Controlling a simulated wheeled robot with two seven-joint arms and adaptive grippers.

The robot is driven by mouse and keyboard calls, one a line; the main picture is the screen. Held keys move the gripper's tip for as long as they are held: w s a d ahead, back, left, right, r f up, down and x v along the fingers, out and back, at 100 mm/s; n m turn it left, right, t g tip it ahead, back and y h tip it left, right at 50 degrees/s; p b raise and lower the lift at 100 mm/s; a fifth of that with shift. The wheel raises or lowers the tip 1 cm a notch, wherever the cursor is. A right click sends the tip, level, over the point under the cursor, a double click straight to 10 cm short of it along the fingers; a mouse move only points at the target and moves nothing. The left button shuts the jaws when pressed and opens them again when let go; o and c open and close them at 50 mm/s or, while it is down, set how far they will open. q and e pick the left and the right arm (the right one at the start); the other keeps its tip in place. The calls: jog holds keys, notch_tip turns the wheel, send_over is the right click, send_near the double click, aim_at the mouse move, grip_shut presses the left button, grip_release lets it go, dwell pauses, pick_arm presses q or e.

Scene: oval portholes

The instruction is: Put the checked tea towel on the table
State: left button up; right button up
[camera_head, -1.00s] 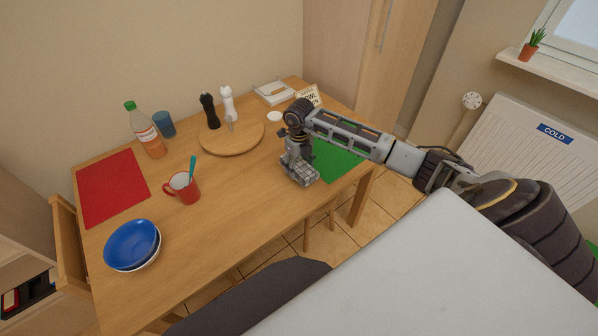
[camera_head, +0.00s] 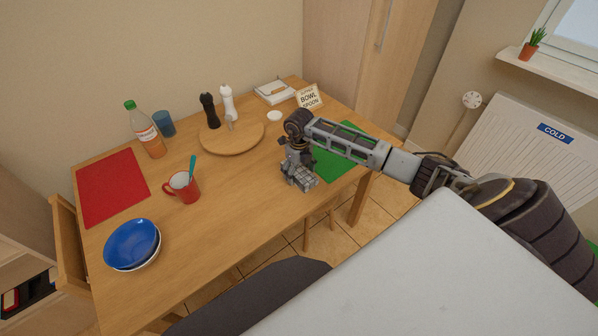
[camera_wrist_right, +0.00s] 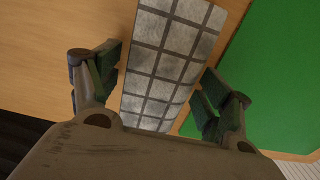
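The checked tea towel (camera_head: 301,178), grey with dark lines, is a folded strip lying on the wooden table (camera_head: 225,210) by the green mat. My right gripper (camera_head: 298,166) is low over the towel. In the right wrist view the towel (camera_wrist_right: 168,65) runs between the two fingers of the gripper (camera_wrist_right: 160,88). The fingers are spread, one on each side of the towel, and do not appear to squeeze it. The gripper hides part of the towel in the head view. My left gripper is not in view.
The green mat (camera_head: 338,160) lies right of the towel. A red mug (camera_head: 184,188), blue bowl (camera_head: 132,244), red mat (camera_head: 112,187), bottle (camera_head: 146,132) and round board (camera_head: 232,139) stand farther left. A card (camera_head: 309,97) stands behind.

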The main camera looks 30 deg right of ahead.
aim_at(299, 170)
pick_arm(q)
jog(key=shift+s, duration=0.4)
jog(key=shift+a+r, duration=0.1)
pick_arm(e)
jog(key=shift+r, duration=0.15)
notch_tip(299, 170, up, 10)
jog(key=shift+r, duration=1)
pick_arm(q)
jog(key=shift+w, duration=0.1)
